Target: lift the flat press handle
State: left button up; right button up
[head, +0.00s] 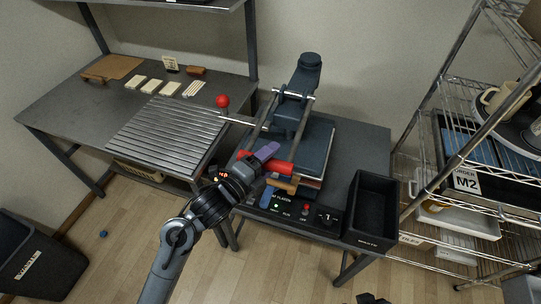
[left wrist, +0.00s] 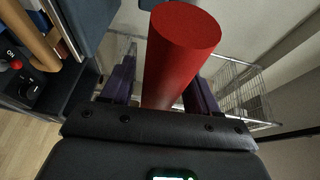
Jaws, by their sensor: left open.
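The flat press (head: 305,145) stands on the grey table, with a dark upper plate and a red bar handle (head: 280,166) at its front. My left gripper (head: 266,170) is open at this handle, one purple-blue finger on each side of it. In the left wrist view the red handle (left wrist: 178,50) stands between the two spread fingers (left wrist: 160,88); whether they touch it cannot be told. A wooden grip (head: 284,186) sits just below the red handle. Only a dark shape at the bottom edge of the head view may be my right gripper (head: 371,299).
A control panel (head: 290,212) with a red knob fronts the press. A black bin (head: 370,208) stands at its right, a ribbed metal plate (head: 168,136) at its left. A red ball lever (head: 223,101) rises behind. A wire shelf (head: 470,160) stands at right.

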pick_arm(q)
jog(key=shift+w+d, duration=0.1)
jog(key=shift+d, duration=0.05)
grip_shut()
dwell(0.4)
